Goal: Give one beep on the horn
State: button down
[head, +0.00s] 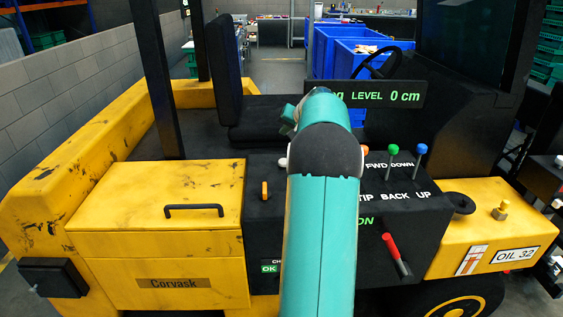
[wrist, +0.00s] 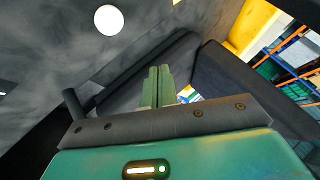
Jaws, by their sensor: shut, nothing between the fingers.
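No control in view carries a readable horn label. A round white disc, like a button or knob (wrist: 108,19), shows at the upper left of the wrist view, on a dark surface. A small white knob (head: 282,163) also shows on the black console in the head view, just left of my arm; I cannot tell if it is the same thing. My gripper (wrist: 158,72) is shut and empty, its green fingers together in the wrist view, right of and below the white disc and apart from it in the picture. In the head view my arm hides the gripper.
A steering wheel (head: 375,62), black seat (head: 262,108) and level display (head: 395,96) stand behind. Blue crates (head: 322,50) are beyond.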

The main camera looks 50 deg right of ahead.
notch_tip(320, 180, down, 9)
jog(key=shift+s+r, duration=0.15)
jog(key=shift+r, duration=0.05)
dwell(0.4)
dwell(1.9)
jog(key=shift+f, duration=0.45)
jog(key=shift+f, duration=0.5)
dwell(0.6)
jog(key=shift+r, duration=0.95)
